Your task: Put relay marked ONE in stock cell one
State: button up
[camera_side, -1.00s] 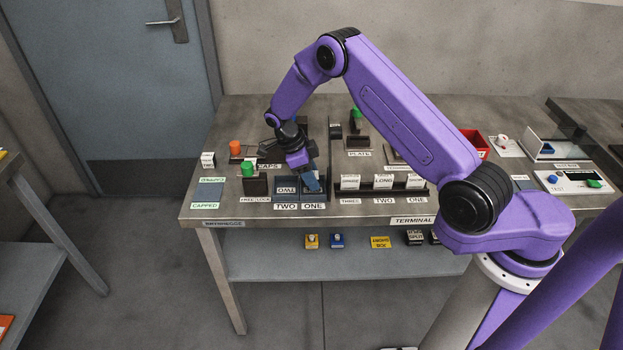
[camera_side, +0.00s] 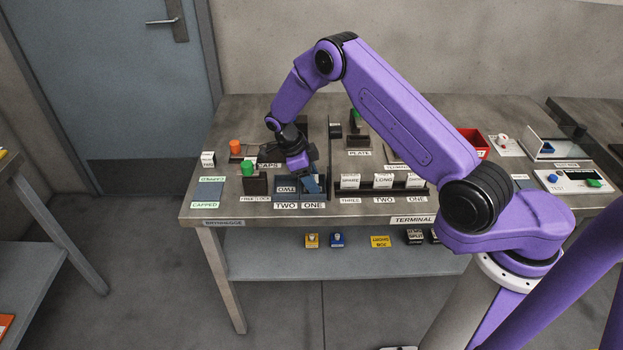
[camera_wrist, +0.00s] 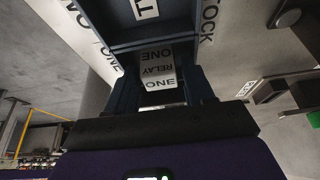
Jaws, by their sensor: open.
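The relay marked ONE (camera_wrist: 158,68) shows its white labelled face in the wrist view, between the two dark blue fingers of my gripper (camera_wrist: 160,92). In the side view my gripper (camera_side: 313,186) is low over the cell with the ONE label (camera_side: 313,205) and hides most of that cell and the relay. The fingers are open around the relay. Whether the relay rests fully on the cell floor cannot be told.
A green-topped part (camera_side: 247,169) stands left of the cells, and an orange-topped part (camera_side: 235,147) is behind it. A rack of white-labelled blocks (camera_side: 383,182) stands close on the right. A blue pad (camera_side: 209,191) lies at the table's left end.

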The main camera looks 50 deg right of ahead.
jog(key=v, duration=1.2)
jog(key=shift+a, duration=0.1)
jog(key=s+a+r+n+t+y, duration=0.1)
jog(key=s+a+r+n, duration=0.35)
jog(key=n, duration=0.55)
jog(key=s+a+r+n+t, duration=0.2)
jog(key=s+a+r+n, duration=0.3)
jog(key=n, duration=0.4)
jog(key=s+d+r+n+y, duration=0.1)
jog(key=s+d+n, duration=0.3)
jog(key=s+n, duration=0.6)
jog(key=s+d+r+n+y, duration=0.1)
jog(key=s+d+n, duration=0.4)
jog(key=s+n, duration=0.5)
jog(key=s, duration=0.6)
jog(key=shift+n+y, duration=0.3)
